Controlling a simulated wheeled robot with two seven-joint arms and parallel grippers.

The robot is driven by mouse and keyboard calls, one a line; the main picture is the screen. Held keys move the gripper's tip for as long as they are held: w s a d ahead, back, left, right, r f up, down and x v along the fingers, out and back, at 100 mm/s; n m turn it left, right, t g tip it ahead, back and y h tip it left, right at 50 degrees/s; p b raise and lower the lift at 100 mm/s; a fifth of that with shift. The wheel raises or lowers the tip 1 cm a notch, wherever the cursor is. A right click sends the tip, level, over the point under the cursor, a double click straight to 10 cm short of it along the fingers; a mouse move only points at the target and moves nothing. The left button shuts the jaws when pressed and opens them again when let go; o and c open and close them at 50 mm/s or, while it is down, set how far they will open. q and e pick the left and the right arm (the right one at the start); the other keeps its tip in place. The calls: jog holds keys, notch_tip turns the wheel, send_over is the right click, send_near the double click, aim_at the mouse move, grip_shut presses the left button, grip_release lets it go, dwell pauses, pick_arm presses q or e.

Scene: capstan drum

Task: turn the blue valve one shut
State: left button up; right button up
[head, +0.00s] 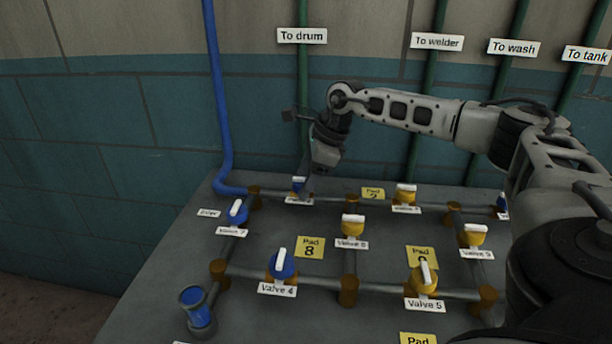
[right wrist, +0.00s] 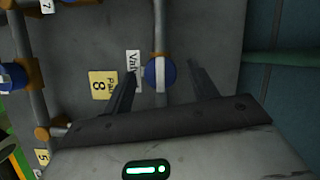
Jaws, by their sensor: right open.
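A blue valve (head: 299,184) with a white handle sits on the back pipe below the "To drum" sign. Its label is partly hidden, so I cannot read its number. In the right wrist view, this blue valve (right wrist: 160,75) lies between my fingers, and its white handle runs along the pipe. My right gripper (head: 306,178) reaches down over the valve from above and hides part of it. In the right wrist view, my right gripper (right wrist: 164,68) is open, one finger on each side of the valve, with gaps between. My left gripper is not in view.
Blue valve 4 (head: 283,265), yellow valve 5 (head: 424,278) and several other valves stand on the grey table (head: 170,270). A blue pipe (head: 218,100) rises at left. Yellow pad 8 (head: 310,247) lies between pipes. The wall (head: 110,120) is close behind.

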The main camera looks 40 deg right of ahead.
jog(key=c, duration=1)
